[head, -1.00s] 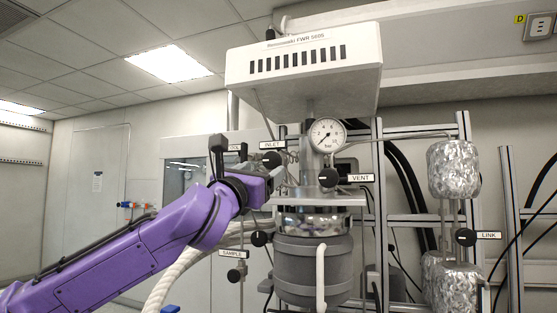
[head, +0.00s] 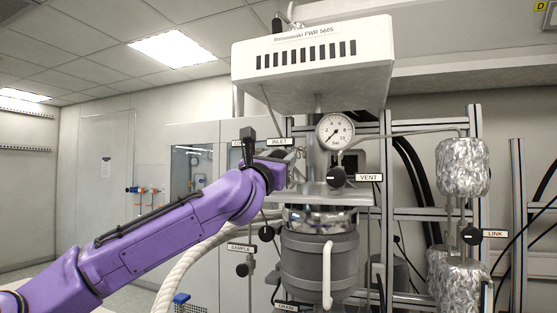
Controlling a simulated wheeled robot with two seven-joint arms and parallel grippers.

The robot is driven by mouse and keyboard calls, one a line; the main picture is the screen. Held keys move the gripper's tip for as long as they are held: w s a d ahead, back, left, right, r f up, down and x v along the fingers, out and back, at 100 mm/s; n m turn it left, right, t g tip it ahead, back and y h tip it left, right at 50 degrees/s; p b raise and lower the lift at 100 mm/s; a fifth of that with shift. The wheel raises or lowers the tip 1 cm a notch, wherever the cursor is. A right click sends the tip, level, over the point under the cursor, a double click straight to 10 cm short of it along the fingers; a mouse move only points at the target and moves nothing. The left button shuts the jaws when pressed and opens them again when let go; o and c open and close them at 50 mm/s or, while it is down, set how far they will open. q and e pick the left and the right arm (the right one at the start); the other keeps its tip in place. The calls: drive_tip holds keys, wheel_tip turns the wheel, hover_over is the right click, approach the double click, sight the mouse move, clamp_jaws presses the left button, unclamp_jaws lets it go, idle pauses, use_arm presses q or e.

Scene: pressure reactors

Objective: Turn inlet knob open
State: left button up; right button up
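The INLET label (head: 280,141) is on the reactor, left of the round pressure gauge (head: 335,131). The inlet knob beneath the label is hidden behind my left gripper. My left gripper (head: 289,165) is at the end of the purple arm, just under the label and in front of where the knob sits. Its fingers point away from the camera and are mostly hidden. I cannot tell whether they touch or hold the knob. My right gripper is not in view.
The black VENT knob (head: 336,177) is right of the gripper. The SAMPLE knob (head: 242,270), LINK knob (head: 471,235) and another black knob (head: 266,233) are nearby. The grey reactor vessel (head: 305,262) stands below, and the white box (head: 310,62) hangs above.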

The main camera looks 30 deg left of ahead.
use_arm(q)
drive_tip(key=shift+f+n+y+b, duration=0.25)
drive_tip(key=shift+n+y+b, duration=0.15)
drive_tip(key=shift+n+b, duration=0.4)
drive_tip(key=n+y+b, duration=0.2)
drive_tip(key=n+b, duration=0.1)
drive_tip(key=n, duration=0.1)
drive_tip(key=shift+f+g+b, duration=0.1)
drive_tip(key=shift+g+b, duration=0.2)
drive_tip(key=shift+b, duration=0.05)
drive_tip(key=n+y+b, duration=0.1)
drive_tip(key=n, duration=0.2)
drive_tip(key=shift+g+y, duration=0.4)
drive_tip(key=n+g+y+b, duration=0.1)
drive_tip(key=n, duration=0.3)
drive_tip(key=shift+b, duration=0.35)
drive_tip(key=n, duration=0.1)
drive_tip(key=n+g+y, duration=0.1)
drive_tip(key=n, duration=0.1)
drive_tip(key=shift+d+r+n+g, duration=0.1)
drive_tip(key=shift+r+n+g, duration=0.15)
drive_tip(key=shift+n+g, duration=0.05)
drive_tip(key=shift+n+g+y, duration=0.4)
drive_tip(key=shift+n, duration=0.7)
drive_tip(key=shift+r+n+g, duration=0.1)
drive_tip(key=shift+n+g, duration=0.9)
drive_tip(key=shift+n, duration=1.4)
drive_tip(key=o, duration=1)
drive_tip(key=shift+w, duration=0.1)
